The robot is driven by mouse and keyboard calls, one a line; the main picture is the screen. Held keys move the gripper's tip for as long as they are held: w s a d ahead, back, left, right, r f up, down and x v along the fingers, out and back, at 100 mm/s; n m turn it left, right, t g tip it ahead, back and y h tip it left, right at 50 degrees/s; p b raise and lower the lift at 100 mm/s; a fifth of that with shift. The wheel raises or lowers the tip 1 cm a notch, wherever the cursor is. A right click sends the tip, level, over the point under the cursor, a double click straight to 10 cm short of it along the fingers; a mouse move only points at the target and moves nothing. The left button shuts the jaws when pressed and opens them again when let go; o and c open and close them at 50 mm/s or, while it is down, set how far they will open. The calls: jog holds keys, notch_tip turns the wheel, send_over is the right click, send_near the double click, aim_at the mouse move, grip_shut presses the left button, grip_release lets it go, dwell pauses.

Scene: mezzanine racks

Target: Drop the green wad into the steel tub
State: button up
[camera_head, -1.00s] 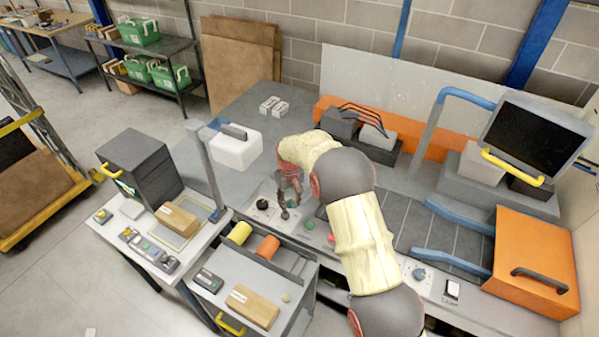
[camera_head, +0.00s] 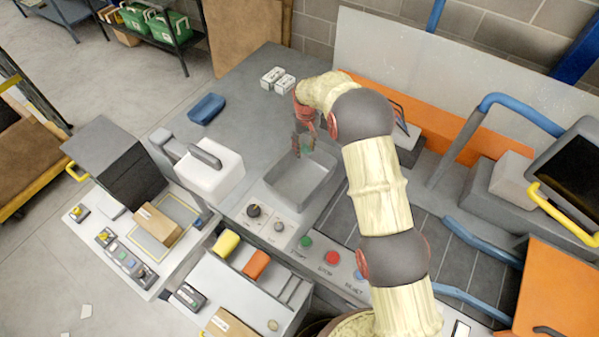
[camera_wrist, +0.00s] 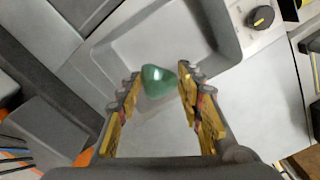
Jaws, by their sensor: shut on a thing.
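The green wad (camera_wrist: 158,80) sits between the two fingertips of my gripper (camera_wrist: 160,90) in the wrist view. My gripper is shut on it. In the head view my gripper (camera_head: 304,148) points down at the far part of the steel tub (camera_head: 283,197), and a bit of green shows at its tips. The tub is a grey, shallow rectangular basin set in the bench. In the wrist view the tub (camera_wrist: 120,45) lies below and beyond the wad. The wad's exact height above the tub is hard to tell.
A white canister with a grey handle (camera_head: 212,172) stands left of the tub, and a blue tray (camera_head: 206,109) lies behind it. Knobs and buttons (camera_head: 305,242) line the front panel. Dark roller plates lie to the right.

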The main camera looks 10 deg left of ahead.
jog(key=shift+s+f, duration=0.2)
jog(key=shift+f, duration=0.6)
jog(key=shift+f+b, duration=0.35)
jog(key=shift+f, duration=1.65)
jog(key=o, duration=0.9)
notch_tip(320, 180, up, 12)
jog(key=shift+f, duration=0.1)
